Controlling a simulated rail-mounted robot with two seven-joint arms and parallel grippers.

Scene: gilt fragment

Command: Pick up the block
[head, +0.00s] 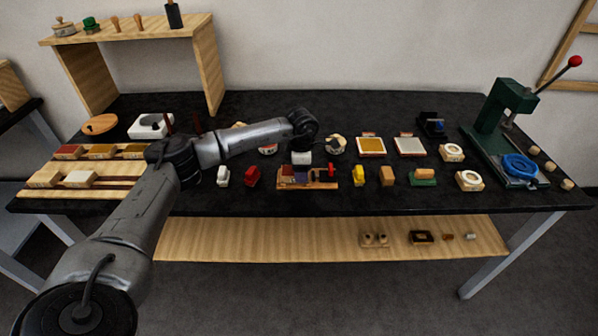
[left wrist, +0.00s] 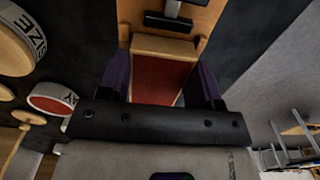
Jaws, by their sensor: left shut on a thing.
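The block (left wrist: 163,80), with a red face and a pale wooden edge, sits between the two dark purple fingers of my left gripper (left wrist: 163,72) in the left wrist view. The fingers are shut on its sides. In the head view my left gripper (head: 301,176) points down over a low wooden stand (head: 318,185) at the middle of the table. The block is mostly hidden there, and I cannot tell whether it still touches the stand. My right gripper is not in view.
Framed pads (head: 371,146) lie behind to the right. A green lever press (head: 505,120) stands at the right end. The dark table front (head: 400,200) is clear.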

